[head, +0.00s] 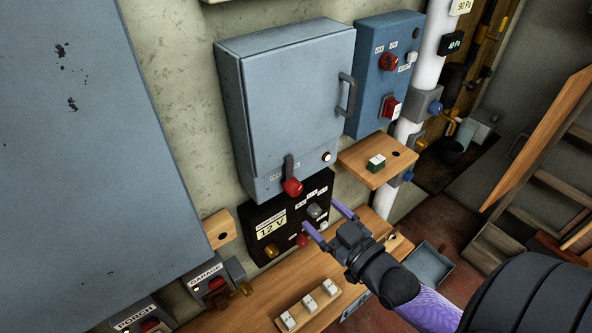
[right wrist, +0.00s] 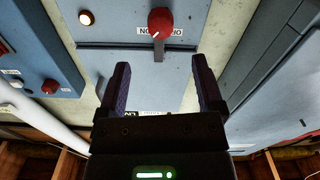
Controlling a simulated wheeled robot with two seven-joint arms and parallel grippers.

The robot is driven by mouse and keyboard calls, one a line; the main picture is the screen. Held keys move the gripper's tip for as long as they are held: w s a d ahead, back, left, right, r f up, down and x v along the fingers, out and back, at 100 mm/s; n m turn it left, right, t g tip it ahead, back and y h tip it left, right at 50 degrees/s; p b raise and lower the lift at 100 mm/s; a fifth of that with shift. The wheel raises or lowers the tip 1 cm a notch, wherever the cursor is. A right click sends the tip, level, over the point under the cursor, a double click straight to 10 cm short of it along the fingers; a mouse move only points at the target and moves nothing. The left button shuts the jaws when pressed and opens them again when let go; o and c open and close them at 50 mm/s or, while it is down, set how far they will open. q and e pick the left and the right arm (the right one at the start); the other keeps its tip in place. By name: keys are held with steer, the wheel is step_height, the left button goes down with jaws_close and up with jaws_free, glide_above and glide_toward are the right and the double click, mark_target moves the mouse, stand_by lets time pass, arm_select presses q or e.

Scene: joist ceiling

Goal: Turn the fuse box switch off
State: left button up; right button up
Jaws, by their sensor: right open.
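The fuse box (head: 295,95) is a closed grey-blue cabinet on the wall with a handle at its right edge. Its switch (head: 291,187) is a short dark lever with a red knob low on the front, knob hanging down over a small white label. My right gripper (head: 320,216) has purple fingers, is open and empty, and is below and right of the knob, apart from it. In the right wrist view the red switch knob (right wrist: 160,20) is beyond the gap between the open fingers (right wrist: 160,66), with the label beside it. My left gripper is not in view.
A black 12 V panel (head: 270,226) with knobs is under the fuse box. A blue box (head: 383,70) with red controls and a small wooden shelf (head: 370,172) are to its right. A wooden bench (head: 255,311) with white switches lies below. A large grey-blue panel (head: 70,150) fills the left.

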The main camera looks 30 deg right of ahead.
mark_target(298, 193)
steer(key=w, duration=0.3)
steer(key=w+b, duration=0.1)
steer(key=w, duration=0.4)
steer(key=shift+w+a+f+b, duration=0.2)
steer(key=shift+w+a+b, duration=0.1)
steer(key=shift+a+b, duration=0.05)
steer(key=shift+w, duration=0.5)
steer(key=c, duration=1)
jaws_close()
